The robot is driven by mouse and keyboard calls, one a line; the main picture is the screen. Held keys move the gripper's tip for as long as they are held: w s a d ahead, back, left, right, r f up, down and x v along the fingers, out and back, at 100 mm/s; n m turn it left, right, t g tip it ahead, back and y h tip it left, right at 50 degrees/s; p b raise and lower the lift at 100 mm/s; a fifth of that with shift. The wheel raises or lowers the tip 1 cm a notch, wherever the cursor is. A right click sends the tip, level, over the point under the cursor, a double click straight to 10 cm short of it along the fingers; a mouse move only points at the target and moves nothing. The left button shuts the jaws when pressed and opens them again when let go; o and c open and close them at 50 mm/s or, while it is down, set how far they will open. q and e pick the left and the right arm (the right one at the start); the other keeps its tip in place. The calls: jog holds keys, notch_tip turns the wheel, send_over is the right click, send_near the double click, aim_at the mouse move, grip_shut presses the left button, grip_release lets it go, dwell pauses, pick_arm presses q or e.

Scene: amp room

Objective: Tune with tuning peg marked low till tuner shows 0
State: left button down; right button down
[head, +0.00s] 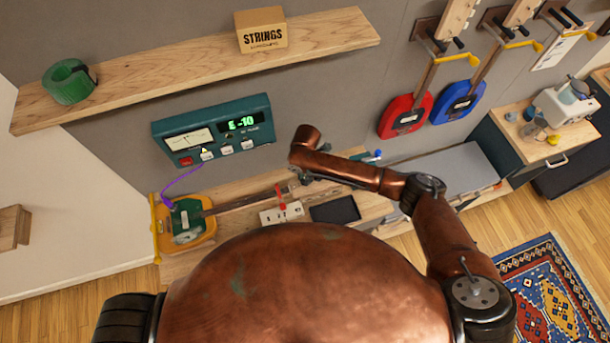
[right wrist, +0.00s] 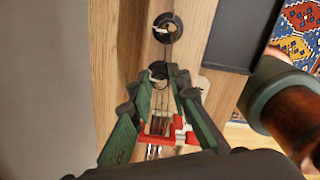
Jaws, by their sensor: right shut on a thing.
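The teal tuner (head: 212,130) on the wall reads "E -10" in green. Below it, a stringed instrument with an orange and green body (head: 190,222) lies on the wooden bench, its neck (head: 245,201) pointing right. My right gripper (head: 303,177) is at the headstock end of the neck, partly hidden by my arm. In the right wrist view its green fingers (right wrist: 158,78) close on a small dark tuning peg (right wrist: 158,68) above the strings. Its label cannot be read. My left gripper is not in view.
A red clamp-like piece (head: 281,197) sits by the neck. A pale block with dark spots (head: 281,214) and a black tray (head: 335,210) lie on the bench. A wooden shelf (head: 170,70) runs above the tuner.

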jog(key=shift+a+r+m+p, duration=0.1)
jog(key=shift+r+m+p, duration=0.1)
jog(key=shift+m+p, duration=0.9)
jog(key=shift+f+m+p, duration=0.1)
jog(key=shift+m+p, duration=0.85)
jog(key=shift+m, duration=0.65)
jog(key=c, duration=1.8)
grip_release()
jog(key=shift+f, duration=0.1)
notch_tip(320, 180, up, 12)
jog(key=shift+s+r, duration=0.1)
jog(key=shift+s, duration=0.05)
